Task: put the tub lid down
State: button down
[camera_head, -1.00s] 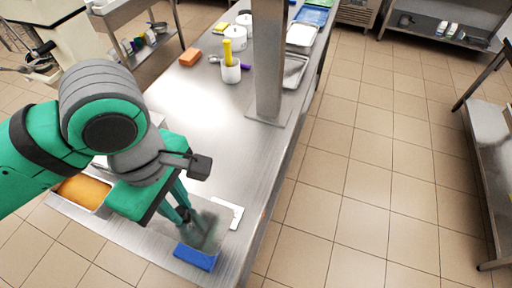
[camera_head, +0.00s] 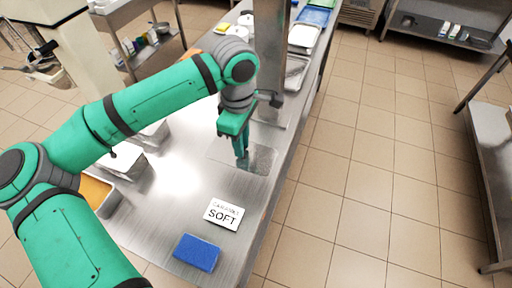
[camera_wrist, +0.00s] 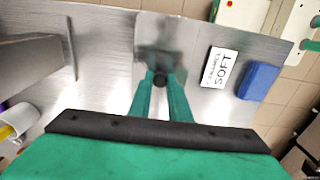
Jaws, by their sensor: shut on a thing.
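The tub lid (camera_head: 262,160) is a clear, see-through sheet over the steel worktop, in front of the steel post. It also shows as a smoky patch at the fingertips in the wrist view (camera_wrist: 160,33). My gripper (camera_head: 243,162) points down and is shut on the lid. In the wrist view my two green fingers (camera_wrist: 160,78) come together at the lid's near part. I cannot tell whether the lid touches the worktop. A tub of orange content (camera_head: 97,193) stands at the worktop's left edge, partly hidden by my arm.
A white "CARAMEL SOFT" card (camera_head: 222,214) and a blue block (camera_head: 197,252) lie on the near worktop (camera_head: 165,215). White tubs (camera_head: 124,160) stand along the left edge. The steel post (camera_head: 270,60) rises close beyond my gripper. The worktop between card and tubs is clear.

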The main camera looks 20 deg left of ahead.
jog(key=w+f, duration=0.2)
jog(key=w+d+f, duration=0.1)
jog(key=w+f, duration=0.3)
jog(key=shift+w+d+f, duration=0.3)
jog(key=shift+w+f, duration=0.25)
jog(key=shift+f, duration=1.55)
jog(key=shift+f, duration=0.15)
jog(key=c, duration=1.6)
grip_release()
jog(key=shift+c, duration=0.2)
notch_tip(320, 180, up, 12)
jog(key=shift+r, duration=0.2)
